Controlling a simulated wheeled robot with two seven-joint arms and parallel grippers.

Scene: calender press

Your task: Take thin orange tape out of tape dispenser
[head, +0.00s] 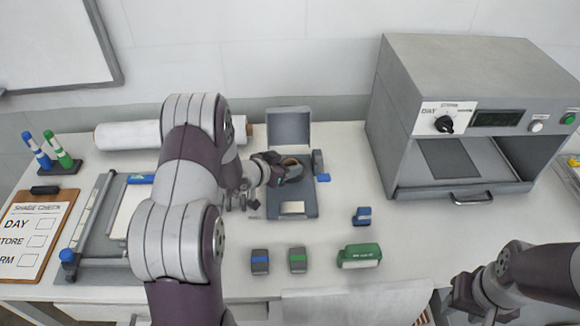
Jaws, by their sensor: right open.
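The grey tape dispenser (307,205) stands near the middle of the table with its lid (288,127) raised. A small brownish-orange arc (290,161) shows at the dispenser, probably the edge of the orange tape; the rest is hidden. My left gripper (283,172) is at the dispenser, its fingers beside or over that arc. Whether it touches or grips the tape is too small to tell. My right gripper (466,300) is open and low at the right, near the table's front edge, away from the dispenser.
A grey press cabinet (465,75) stands at the right. A white roll (125,135) lies behind my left arm. Small blue and green blocks, including a green one (360,256), lie in front of the dispenser. A clipboard (35,232) and a paper trimmer (95,220) lie left.

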